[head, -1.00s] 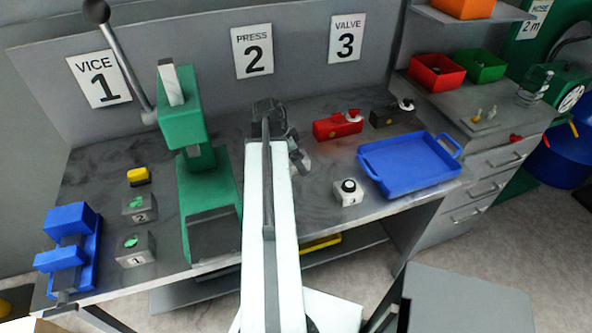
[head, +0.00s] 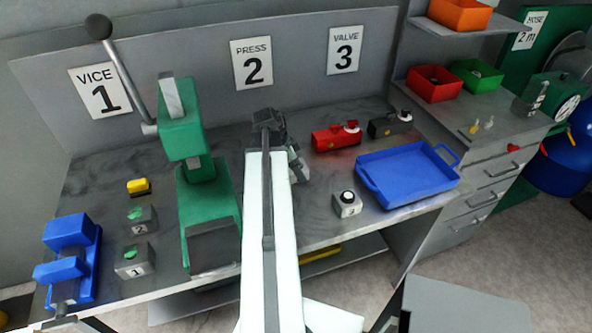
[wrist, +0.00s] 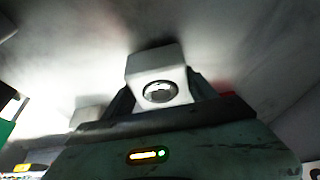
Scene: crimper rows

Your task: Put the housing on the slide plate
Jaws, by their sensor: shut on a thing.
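The housing (wrist: 152,66), a pale block with a round dark-rimmed bore facing the camera, sits between the dark fingers of my gripper (wrist: 160,88) in the wrist view. The gripper is shut on it. In the head view my gripper (head: 296,162) is over the bench, right of the green press, and my own arm hides most of it. The housing cannot be made out clearly there. A dark flat plate (head: 213,247) lies at the front foot of the green press (head: 183,130); I cannot tell for certain that it is the slide plate.
A blue vice (head: 70,235), a yellow-topped block (head: 138,187) and two numbered button boxes (head: 135,262) stand left. A white button box (head: 347,204), blue tray (head: 408,176), red block (head: 335,138) and dark block (head: 390,124) stand right. Bench between press and tray is partly clear.

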